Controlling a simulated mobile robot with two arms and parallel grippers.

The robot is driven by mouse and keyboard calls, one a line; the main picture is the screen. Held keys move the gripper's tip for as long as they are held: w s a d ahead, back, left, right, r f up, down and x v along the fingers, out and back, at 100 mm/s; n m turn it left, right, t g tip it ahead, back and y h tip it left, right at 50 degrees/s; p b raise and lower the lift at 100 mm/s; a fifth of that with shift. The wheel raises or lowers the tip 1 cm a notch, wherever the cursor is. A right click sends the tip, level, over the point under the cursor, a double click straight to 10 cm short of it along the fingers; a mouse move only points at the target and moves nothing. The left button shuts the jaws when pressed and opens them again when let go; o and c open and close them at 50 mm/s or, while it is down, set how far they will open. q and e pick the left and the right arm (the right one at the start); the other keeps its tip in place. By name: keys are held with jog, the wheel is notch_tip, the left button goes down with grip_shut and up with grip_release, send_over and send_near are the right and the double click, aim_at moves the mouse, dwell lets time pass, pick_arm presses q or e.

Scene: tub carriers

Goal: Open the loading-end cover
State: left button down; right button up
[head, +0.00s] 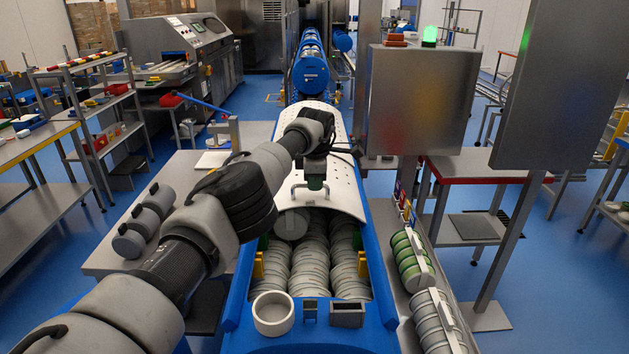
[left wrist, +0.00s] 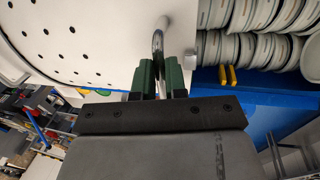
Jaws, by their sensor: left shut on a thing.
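The loading-end cover (head: 340,195) is a white curved sheet with holes over the blue machine (head: 374,262). It also fills the upper left of the left wrist view (left wrist: 75,40). A bent metal handle (head: 297,190) stands near its front edge. My left gripper (head: 315,184) is shut on this handle. In the left wrist view the handle (left wrist: 158,42) runs between the green fingers (left wrist: 160,78). In front of the cover edge, rows of pale round tubs (head: 308,262) lie exposed in the machine. My forearm hides part of the cover's left side. My right gripper is not in view.
A white round cup (head: 273,313) and a small dark-grey open box (head: 347,314) sit on the machine's front end. Yellow tabs (head: 363,264) flank the tubs. A grey cabinet (head: 420,100) stands right of the cover. Grey cylinders (head: 145,222) lie on the left side table.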

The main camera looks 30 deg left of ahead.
pick_arm(q)
jog(key=shift+r, duration=0.1)
jog(key=c, duration=1.2)
grip_release()
jog(key=shift+d, duration=0.1)
jog(key=shift+o, duration=0.2)
jog(key=shift+r, duration=0.1)
jog(key=shift+r+b, duration=0.3)
jog(key=shift+b, duration=0.05)
notch_tip(320, 180, up, 10)
jog(key=s+d+b, duration=0.1)
jog(key=s+b, duration=0.1)
jog(key=shift+b, duration=0.3)
jog(key=shift+f, duration=0.15)
